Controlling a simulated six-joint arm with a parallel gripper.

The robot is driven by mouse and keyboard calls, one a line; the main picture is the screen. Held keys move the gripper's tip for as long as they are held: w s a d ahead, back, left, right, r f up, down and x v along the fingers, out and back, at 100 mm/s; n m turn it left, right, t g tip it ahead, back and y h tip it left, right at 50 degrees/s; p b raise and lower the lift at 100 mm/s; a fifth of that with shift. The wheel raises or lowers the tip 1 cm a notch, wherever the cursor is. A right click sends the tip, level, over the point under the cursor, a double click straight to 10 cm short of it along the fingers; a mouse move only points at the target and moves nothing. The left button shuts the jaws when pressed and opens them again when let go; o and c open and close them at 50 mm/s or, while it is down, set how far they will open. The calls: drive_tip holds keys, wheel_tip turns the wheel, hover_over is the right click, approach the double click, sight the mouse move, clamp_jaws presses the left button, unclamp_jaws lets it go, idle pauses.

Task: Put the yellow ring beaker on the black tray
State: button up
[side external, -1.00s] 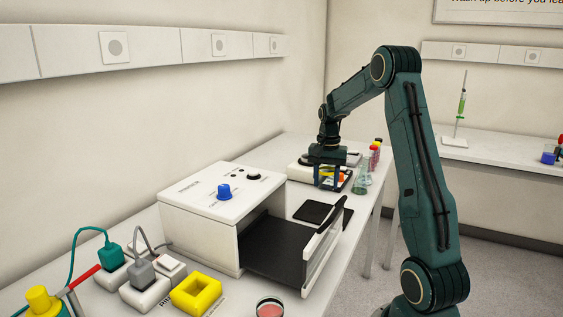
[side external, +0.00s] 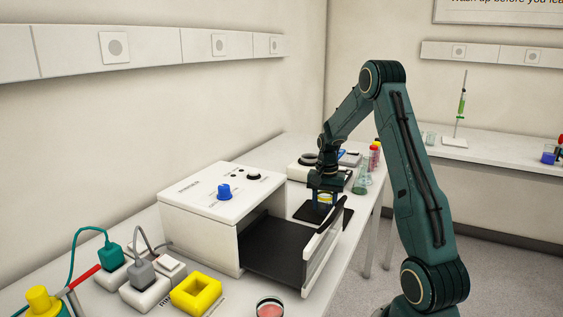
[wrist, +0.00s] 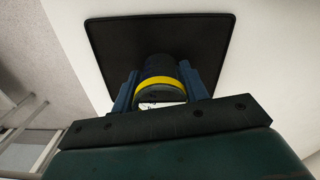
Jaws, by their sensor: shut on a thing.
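The yellow ring beaker (wrist: 160,68) is between the two fingers of my gripper (wrist: 163,98) in the wrist view, with its yellow band facing the camera. The black tray (wrist: 108,35) lies beyond it, and the beaker is in front of the tray's middle. In the side view my gripper (side external: 322,204) is shut on the beaker (side external: 326,198), over the black tray (side external: 303,212). The fingers hide part of the beaker. I cannot tell whether its base touches the tray.
A white box-shaped device (side external: 208,218) with a blue knob (side external: 224,191) stands left of the tray. Its open door (side external: 322,247) rises close to the tray's front. A flask (side external: 361,181) and capped bottles (side external: 374,158) stand behind. A petri dish (side external: 270,308) and yellow block (side external: 196,293) are in front.

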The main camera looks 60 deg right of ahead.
sight(325, 193)
drive_tip(key=shift+f, duration=0.25)
drive_tip(key=o, duration=1.1)
drive_tip(key=shift+c, duration=0.2)
wheel_tip(325, 193, up, 12)
drive_tip(key=shift+r, duration=0.1)
idle(0.5)
